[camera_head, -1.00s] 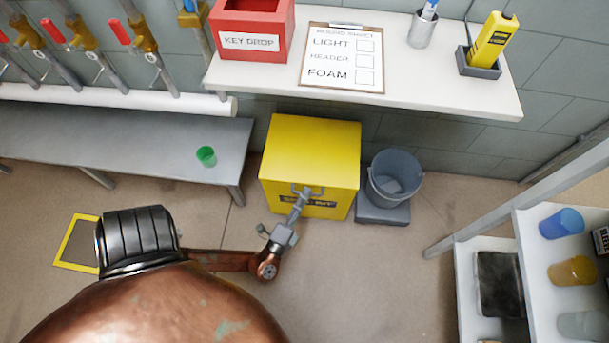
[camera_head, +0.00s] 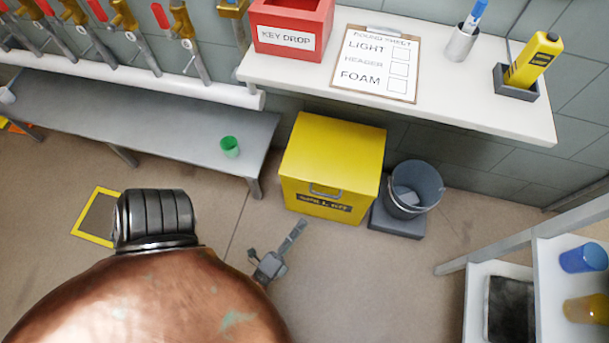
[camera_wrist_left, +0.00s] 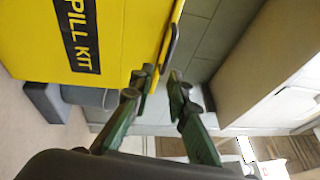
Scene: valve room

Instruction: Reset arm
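My left gripper (camera_head: 301,224) is in front of the yellow spill kit box (camera_head: 332,150), a little below and left of its grey handle (camera_head: 325,190) in the head view, apart from it. In the left wrist view, the two dark green fingers (camera_wrist_left: 160,76) stand apart with a gap between them and nothing held. The spill kit box (camera_wrist_left: 120,30) is just beyond them, with the handle (camera_wrist_left: 172,42) near the fingertips' line of sight. The box lid is down. My right gripper is not in view.
A grey bucket (camera_head: 415,185) stands right of the box. A white shelf (camera_head: 455,95) is above, holding a red key drop box (camera_head: 290,38) and a clipboard (camera_head: 376,62). A shelf rack (camera_head: 530,245) is right.

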